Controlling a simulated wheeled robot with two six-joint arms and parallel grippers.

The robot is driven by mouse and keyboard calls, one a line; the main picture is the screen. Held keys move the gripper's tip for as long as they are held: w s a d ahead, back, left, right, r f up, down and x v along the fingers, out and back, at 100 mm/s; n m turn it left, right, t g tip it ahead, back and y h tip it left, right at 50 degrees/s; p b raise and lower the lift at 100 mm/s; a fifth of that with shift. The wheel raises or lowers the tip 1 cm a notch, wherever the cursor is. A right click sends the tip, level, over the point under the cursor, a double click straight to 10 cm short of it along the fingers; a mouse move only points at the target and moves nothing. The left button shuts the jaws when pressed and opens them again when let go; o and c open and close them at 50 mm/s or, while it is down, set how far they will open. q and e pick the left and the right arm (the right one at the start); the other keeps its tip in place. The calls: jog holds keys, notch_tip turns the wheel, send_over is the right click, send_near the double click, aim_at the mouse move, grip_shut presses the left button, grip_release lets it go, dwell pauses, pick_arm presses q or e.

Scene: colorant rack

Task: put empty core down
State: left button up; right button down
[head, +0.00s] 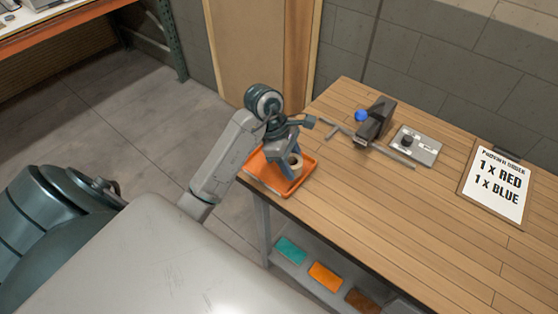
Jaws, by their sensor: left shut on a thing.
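My left gripper (284,168) is low over the orange tray (265,178) at the left corner of the wooden table. It is shut on a small pale ring-shaped core (296,161), whose round opening shows at the gripper's right side. The core is inside the outline of the tray. I cannot tell whether it touches the tray floor. Part of the core is hidden by the gripper. My right gripper is not in view.
The table (400,215) also bears a dark device (374,124), a blue round thing (361,116), a grey control box (415,145) and a clipboard (498,184) reading "1 x RED, 1 x BLUE". Teal (291,250), orange (326,276) and brown (361,300) pieces lie on the lower shelf.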

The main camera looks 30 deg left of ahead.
pick_arm(q)
jog(key=a+b, duration=0.1)
jog(key=w+a+b, duration=0.1)
jog(key=a, duration=0.1)
jog(key=a+f+b, duration=0.1)
jog(key=shift+w+a, duration=0.15)
jog(key=shift+w, duration=0.05)
jog(key=shift+w+a+r+b, duration=0.15)
jog(key=shift+a+b, duration=0.3)
jog(key=shift+b, duration=0.1)
jog(key=shift+f, duration=0.45)
jog(key=shift+f+p, duration=0.45)
jog(key=shift+f, duration=0.85)
jog(key=o, duration=0.5)
jog(key=shift+b, duration=0.35)
jog(key=o, duration=0.5)
jog(key=shift+c, duration=0.2)
